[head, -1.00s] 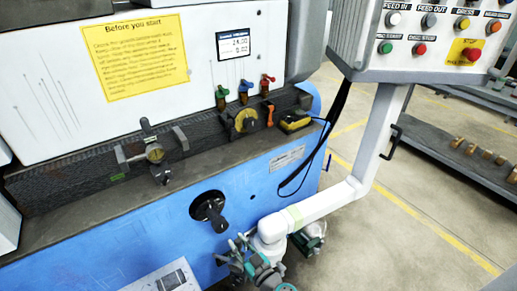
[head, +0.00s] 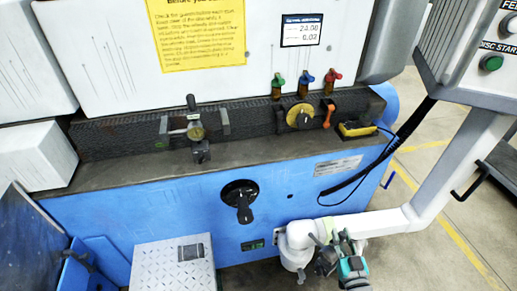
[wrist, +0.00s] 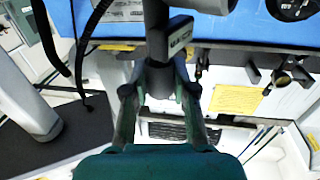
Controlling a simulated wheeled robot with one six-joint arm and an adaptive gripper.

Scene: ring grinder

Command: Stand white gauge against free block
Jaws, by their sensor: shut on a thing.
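My gripper (wrist: 158,72) is shut on a dark grey piece (wrist: 158,30) with a lettered block on its side. I cannot tell whether this is the task's gauge or block. In the head view my gripper (head: 326,255) is low at the machine's front, beside the white pipe arm; its grasp is too small to read there. A yellow-faced gauge (head: 300,117) stands farther right. I cannot tell which block is the free block.
A blue machine front (head: 150,225) lies below the ledge, with a black crank (head: 243,205) standing out. A white pipe arm (head: 370,224) crosses low on the right. A yellow-and-black box (head: 357,129) and coloured-top pegs (head: 306,82) stand on the ledge's right.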

